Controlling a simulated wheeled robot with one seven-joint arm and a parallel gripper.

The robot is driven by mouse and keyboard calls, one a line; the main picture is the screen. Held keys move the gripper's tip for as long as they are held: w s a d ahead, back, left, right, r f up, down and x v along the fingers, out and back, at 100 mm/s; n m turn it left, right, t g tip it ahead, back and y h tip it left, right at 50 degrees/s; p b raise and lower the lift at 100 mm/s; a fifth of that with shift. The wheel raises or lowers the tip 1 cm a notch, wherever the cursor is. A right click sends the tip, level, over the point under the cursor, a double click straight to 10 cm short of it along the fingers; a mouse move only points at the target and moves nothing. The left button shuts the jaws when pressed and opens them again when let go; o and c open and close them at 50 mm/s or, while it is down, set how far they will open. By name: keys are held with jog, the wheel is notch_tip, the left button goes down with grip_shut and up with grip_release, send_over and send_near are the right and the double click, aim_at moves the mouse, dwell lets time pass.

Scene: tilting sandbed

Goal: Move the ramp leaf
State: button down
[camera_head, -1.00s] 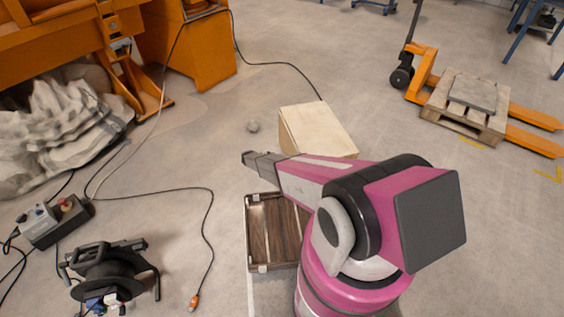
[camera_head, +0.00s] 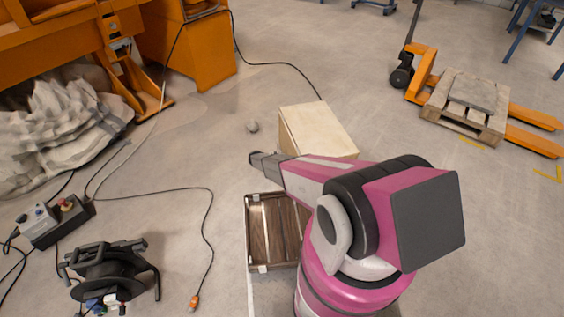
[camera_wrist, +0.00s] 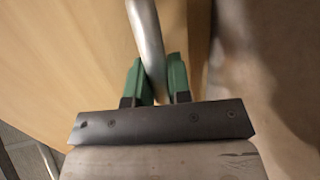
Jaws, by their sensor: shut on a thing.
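In the head view a pale wooden box-like piece (camera_head: 318,130) with a flat top stands on the floor. I cannot tell whether this is the ramp leaf. My gripper (camera_head: 254,160) is left of it, above the floor. In the wrist view my green fingers (camera_wrist: 154,88) are shut on a round silver metal bar (camera_wrist: 147,35). The bar runs over a light wood surface (camera_wrist: 65,55), close in front of me. How the bar joins the wood is hidden by the fingers.
Below my arm lies a dark wooden tray-like crate (camera_head: 265,267). A cable reel (camera_head: 108,275), a control box (camera_head: 58,222) and loose cables are at left. A pallet truck (camera_head: 425,75) with a pallet (camera_head: 462,118) stands right.

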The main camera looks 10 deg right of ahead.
jog(key=shift+a, duration=0.15)
jog(key=shift+s+a+r+y, duration=0.2)
jog(key=shift+a+y, duration=0.1)
jog(key=shift+a, duration=0.25)
jog(key=s+a+r+y, duration=0.2)
jog(key=a+r+y, duration=0.45)
jog(key=a, duration=0.45)
jog(key=a+r+y, duration=0.3)
jog(key=r, duration=0.5)
jog(key=a+r+n+g+y, duration=0.1)
jog(key=r+y, duration=0.3)
jog(key=r, duration=0.4)
jog(key=shift+a, duration=0.9)
jog(key=shift+s, duration=0.1)
jog(key=c, duration=1.1)
grip_release()
jog(key=shift+o, duration=0.2)
